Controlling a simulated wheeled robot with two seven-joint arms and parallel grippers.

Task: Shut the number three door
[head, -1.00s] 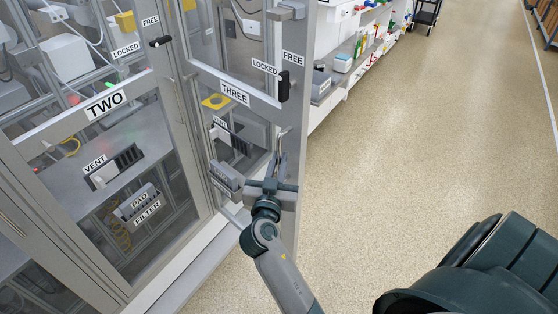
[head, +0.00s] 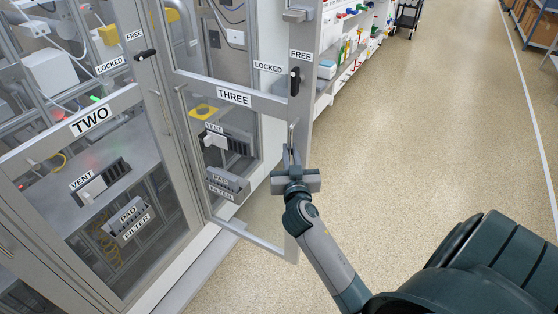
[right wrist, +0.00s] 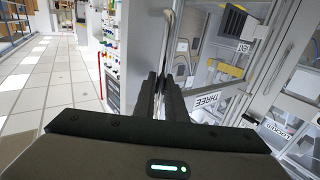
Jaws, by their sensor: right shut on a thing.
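The number three door (head: 265,102) is a glazed grey-framed door with a THREE label (head: 234,97). It stands open, its free edge swung out over the floor. Its black latch (head: 294,82) is upright, below the FREE label. My right gripper (head: 291,155) is at the door's upright bar handle (head: 291,133), with its fingers shut on it. In the right wrist view the handle (right wrist: 175,38) rises from between the dark fingers (right wrist: 163,85), which hide its lower part. My left gripper is not in view.
The number two door (head: 92,122) is to the left, in line with the cabinet front. Inside bay three are a vent unit (head: 228,140) and a pad filter holder (head: 228,183). The floor (head: 420,150) to the right is clear.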

